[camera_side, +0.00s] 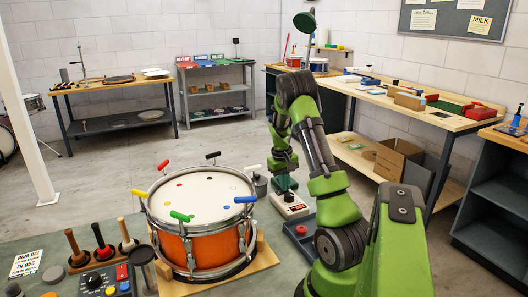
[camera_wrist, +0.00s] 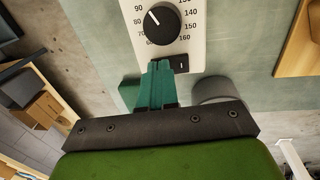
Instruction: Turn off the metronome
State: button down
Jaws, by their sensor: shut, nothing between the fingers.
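The metronome (camera_side: 291,207) is a pale box on the bench, right of the drum in the side view. In the wrist view the metronome (camera_wrist: 178,44) shows a white face with a black dial and numbers from 60 up to 160. A small black rocker switch (camera_wrist: 182,64) sits at its near right edge. My gripper (camera_wrist: 160,66) has its teal fingers shut together with nothing between them. The fingertips are at the metronome's near edge, just left of the switch; I cannot tell if they touch it. In the side view my gripper (camera_side: 286,188) is right above the metronome.
An orange drum (camera_side: 203,218) with coloured tuning handles stands left of the metronome. A grey cylinder (camera_wrist: 216,89) is close to the right of my fingers in the wrist view. A blue-grey tray (camera_side: 301,236) lies nearer the camera. Mallets (camera_side: 102,240) stand at the front left.

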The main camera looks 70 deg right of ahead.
jog(key=shift+d+f, duration=0.1)
jog(key=shift+f, duration=0.15)
dwell(0.3)
jog(key=shift+w+a+r, duration=0.15)
jog(key=shift+w+a, duration=0.4)
jog(key=shift+a, duration=0.1)
jog(key=shift+r, duration=0.15)
notch_tip(320, 180, up, 14)
jog(key=w+a, duration=0.1)
